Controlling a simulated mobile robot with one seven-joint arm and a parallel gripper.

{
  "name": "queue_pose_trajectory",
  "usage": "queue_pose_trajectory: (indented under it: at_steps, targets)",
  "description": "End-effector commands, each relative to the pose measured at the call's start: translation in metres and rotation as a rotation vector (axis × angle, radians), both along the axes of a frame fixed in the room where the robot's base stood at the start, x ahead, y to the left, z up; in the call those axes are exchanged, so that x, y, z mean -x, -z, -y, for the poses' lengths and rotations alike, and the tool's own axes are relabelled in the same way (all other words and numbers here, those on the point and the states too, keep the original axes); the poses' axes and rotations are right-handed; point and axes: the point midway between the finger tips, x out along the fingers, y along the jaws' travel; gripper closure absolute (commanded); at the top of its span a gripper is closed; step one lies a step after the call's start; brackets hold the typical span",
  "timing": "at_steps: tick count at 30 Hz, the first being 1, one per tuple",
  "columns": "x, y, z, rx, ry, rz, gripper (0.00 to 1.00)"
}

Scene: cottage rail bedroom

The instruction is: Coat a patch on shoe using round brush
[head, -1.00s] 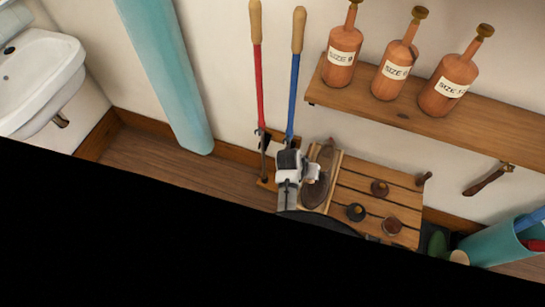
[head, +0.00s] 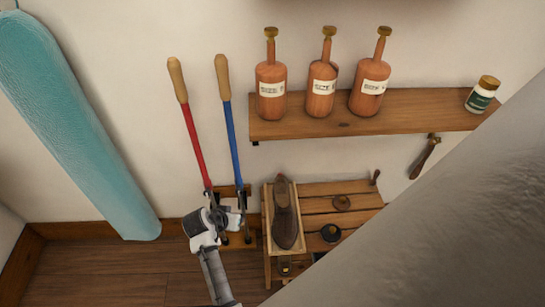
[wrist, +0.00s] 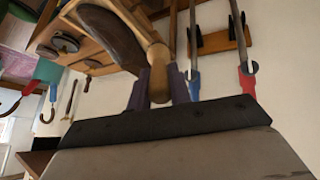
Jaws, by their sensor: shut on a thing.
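A dark brown shoe (head: 285,222) lies in a shallow wooden tray (head: 267,225) on a slatted wooden bench; the shoe also shows in the wrist view (wrist: 113,40). My gripper (head: 236,208) is left of the tray in the head view, in front of the lower ends of two long-handled tools. In the wrist view, its purple fingers (wrist: 159,88) are shut on a wooden handle, which I take for the round brush (wrist: 158,72). The handle appears close beside the shoe there; I cannot tell whether they touch. The brush's bristles and any patch on the shoe are not clear.
Dark round tins (head: 330,232) stand on the bench (head: 325,188), right of the tray. Red-shafted (head: 193,145) and blue-shafted (head: 232,145) tools lean on the wall. Above, a shelf (head: 420,112) holds labelled bottles (head: 321,90). A teal upright object (head: 75,130) stands left.

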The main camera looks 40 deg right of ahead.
Motion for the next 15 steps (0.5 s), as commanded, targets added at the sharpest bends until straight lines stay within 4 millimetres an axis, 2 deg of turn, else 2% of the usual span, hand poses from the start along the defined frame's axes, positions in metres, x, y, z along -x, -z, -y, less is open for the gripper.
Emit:
queue_pose_trajectory:
  at_steps: [1, 3, 6, 10, 15]
  targets:
    - [0.01, -0.016, 0.026, 0.015, 0.092, 0.024, 1.0]
    - [0.024, -0.032, 0.053, 0.036, 0.205, 0.051, 1.0]
    - [0.043, -0.05, 0.085, 0.065, 0.335, 0.08, 1.0]
    - [0.061, -0.064, 0.108, 0.092, 0.442, 0.102, 1.0]
    - [0.069, -0.066, 0.119, 0.106, 0.49, 0.109, 1.0]
